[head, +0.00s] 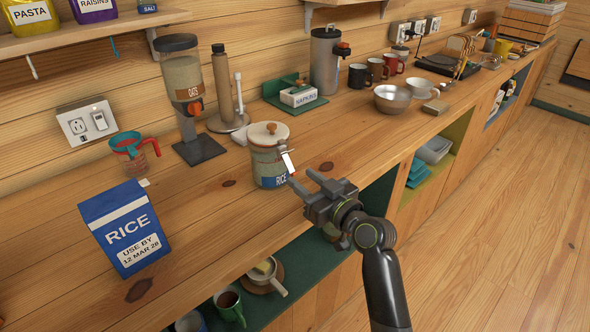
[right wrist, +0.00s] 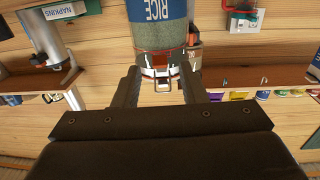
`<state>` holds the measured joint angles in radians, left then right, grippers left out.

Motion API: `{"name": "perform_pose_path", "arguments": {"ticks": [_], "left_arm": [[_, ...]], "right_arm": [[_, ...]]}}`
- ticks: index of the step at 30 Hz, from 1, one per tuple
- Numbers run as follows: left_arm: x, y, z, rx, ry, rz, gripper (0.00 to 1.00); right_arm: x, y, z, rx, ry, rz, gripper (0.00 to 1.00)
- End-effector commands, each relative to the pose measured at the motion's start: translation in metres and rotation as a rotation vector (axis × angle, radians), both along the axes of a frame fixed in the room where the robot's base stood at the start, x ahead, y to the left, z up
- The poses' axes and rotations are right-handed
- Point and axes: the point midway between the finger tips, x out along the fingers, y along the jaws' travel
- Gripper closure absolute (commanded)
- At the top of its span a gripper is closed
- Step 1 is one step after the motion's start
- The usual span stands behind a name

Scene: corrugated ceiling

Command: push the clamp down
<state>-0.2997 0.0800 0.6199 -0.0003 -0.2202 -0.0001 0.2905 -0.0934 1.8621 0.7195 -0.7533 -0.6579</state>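In the right wrist view, which is upside down, the jar (right wrist: 158,30) is ahead of the open fingers, and the clamp (right wrist: 162,85) shows between the fingertips. I cannot tell whether they touch. My left gripper is out of view.
A blue RICE box (head: 125,228) and a red measuring jug (head: 134,152) stand left of the jar. The counter (head: 335,135) right of the jar is clear.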

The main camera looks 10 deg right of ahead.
Motion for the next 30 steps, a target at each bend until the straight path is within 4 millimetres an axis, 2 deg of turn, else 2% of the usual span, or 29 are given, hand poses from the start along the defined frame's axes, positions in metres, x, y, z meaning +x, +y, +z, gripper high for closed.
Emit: {"name": "perform_pose_path", "arguments": {"ticks": [3, 9, 20, 29, 30], "left_arm": [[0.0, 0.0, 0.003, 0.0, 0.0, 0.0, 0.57], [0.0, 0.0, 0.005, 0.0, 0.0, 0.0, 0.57], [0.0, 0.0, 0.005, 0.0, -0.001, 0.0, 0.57], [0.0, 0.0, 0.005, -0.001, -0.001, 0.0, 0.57], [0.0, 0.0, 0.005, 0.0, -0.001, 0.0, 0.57]], "right_arm": [[0.016, 0.011, 0.002, 0.001, -0.001, 0.002, 0.62], [0.03, 0.02, 0.0, 0.0, 0.0, 0.001, 0.62], [0.034, 0.022, 0.0, 0.0, -0.001, 0.0, 0.62], [0.034, 0.022, 0.0, 0.001, -0.001, 0.0, 0.98], [0.034, 0.022, 0.0, 0.001, -0.001, 0.0, 1.0]]}}
